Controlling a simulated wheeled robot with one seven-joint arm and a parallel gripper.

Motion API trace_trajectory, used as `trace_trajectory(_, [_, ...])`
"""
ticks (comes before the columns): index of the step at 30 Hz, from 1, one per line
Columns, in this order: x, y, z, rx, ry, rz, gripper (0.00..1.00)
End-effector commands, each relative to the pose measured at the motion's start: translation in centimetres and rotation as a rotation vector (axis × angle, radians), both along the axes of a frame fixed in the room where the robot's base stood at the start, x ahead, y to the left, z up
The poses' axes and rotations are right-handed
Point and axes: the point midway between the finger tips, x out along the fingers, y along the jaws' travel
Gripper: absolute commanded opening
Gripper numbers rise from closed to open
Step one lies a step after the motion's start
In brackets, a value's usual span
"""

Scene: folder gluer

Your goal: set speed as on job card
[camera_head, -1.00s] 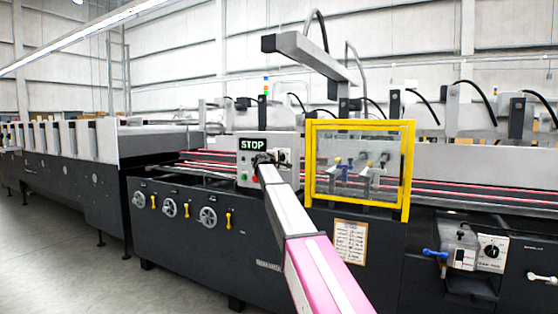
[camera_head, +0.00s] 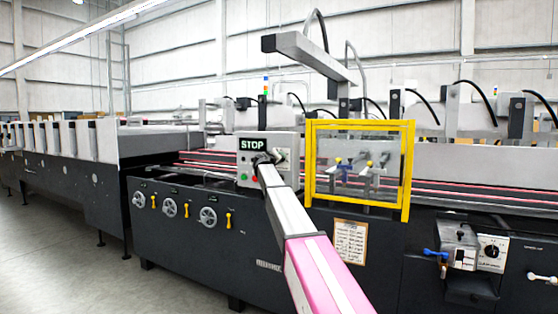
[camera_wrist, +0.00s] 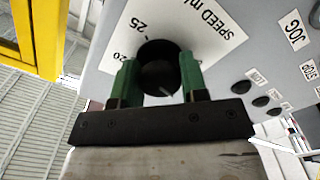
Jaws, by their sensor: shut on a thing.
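The speed knob (camera_wrist: 160,72) is round and black, on a white dial plate (camera_wrist: 205,30) marked "SPEED", with 20 and 25 readable in the wrist view. My gripper (camera_wrist: 160,80) has its two green fingers shut on the knob, one on each side. A light pointer mark shows on the knob's lower part. My arm hides much of the box there. The job card (camera_head: 350,241) hangs on the dark machine front; its writing is too small to read.
A yellow-framed clear guard (camera_head: 358,168) stands just right of the control box; its yellow edge (camera_wrist: 38,35) shows in the wrist view. Handwheels (camera_head: 169,208) and yellow levers (camera_head: 228,221) sit lower left. Black buttons (camera_wrist: 261,101) and a JOG label (camera_wrist: 294,29) lie beside the dial.

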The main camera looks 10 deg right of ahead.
Motion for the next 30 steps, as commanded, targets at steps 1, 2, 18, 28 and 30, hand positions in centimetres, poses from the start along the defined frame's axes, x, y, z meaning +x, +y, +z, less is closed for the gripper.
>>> trace_trajectory(1, [-0.06,0.04,-0.07,0.029,-0.019,0.0,0.16])
trace_trajectory(2, [-0.06,0.04,-0.07,0.047,-0.032,0.0,0.16])
trace_trajectory(18, [-0.06,0.05,-0.08,0.215,-0.155,0.0,0.16])
trace_trajectory(28, [-0.07,0.05,-0.08,0.22,-0.158,0.0,0.16])
trace_trajectory(30, [-0.07,0.05,-0.08,0.22,-0.158,0.0,0.16])
